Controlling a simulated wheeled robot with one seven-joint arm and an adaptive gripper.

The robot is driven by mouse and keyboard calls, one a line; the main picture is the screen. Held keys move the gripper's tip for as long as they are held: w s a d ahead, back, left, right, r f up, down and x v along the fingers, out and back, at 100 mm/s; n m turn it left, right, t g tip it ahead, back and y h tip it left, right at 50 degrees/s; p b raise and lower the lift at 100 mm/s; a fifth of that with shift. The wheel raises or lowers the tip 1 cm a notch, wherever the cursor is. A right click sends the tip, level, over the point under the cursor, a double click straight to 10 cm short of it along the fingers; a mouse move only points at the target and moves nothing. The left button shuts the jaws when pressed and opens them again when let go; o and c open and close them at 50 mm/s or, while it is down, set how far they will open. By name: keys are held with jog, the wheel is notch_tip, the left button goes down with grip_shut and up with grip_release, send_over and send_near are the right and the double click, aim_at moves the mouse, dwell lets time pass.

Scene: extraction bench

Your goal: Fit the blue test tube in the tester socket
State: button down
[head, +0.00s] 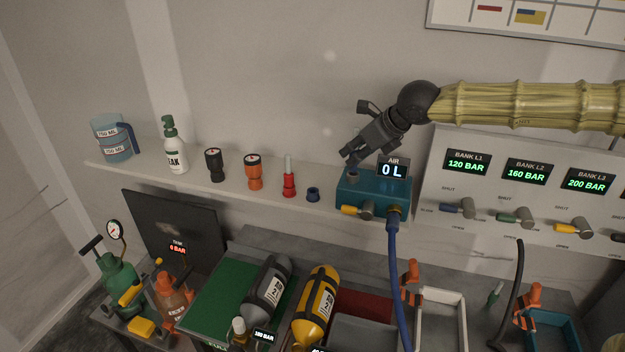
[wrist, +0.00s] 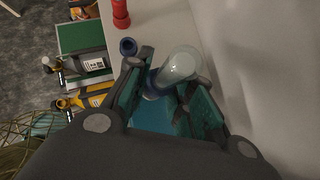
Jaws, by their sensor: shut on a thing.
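The blue test tube (wrist: 178,66) is between the fingers of my gripper (wrist: 165,92) in the wrist view, its clear round end towards the camera and a dark blue part below. In the head view my gripper (head: 351,153) is shut just above the left part of the teal tester box (head: 365,194), which carries an "AIR 0 L" display. The tester also shows below the fingers in the wrist view (wrist: 150,118). The tube is mostly hidden in the head view. The socket is not clear behind the fingers, so I cannot tell whether the tube's lower end is inside it.
A blue hose (head: 394,255) hangs from the tester. The bank panel (head: 480,190) is to the right.

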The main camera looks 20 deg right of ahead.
jog(key=shift+f+b, duration=0.55)
jog(key=shift+f, duration=0.8)
jog(key=c, duration=1.2)
grip_release()
jog(key=shift+o, duration=0.2)
jog(key=v, duration=1.1)
jog(key=shift+s+r, duration=0.3)
jog(key=shift+d, duration=0.1)
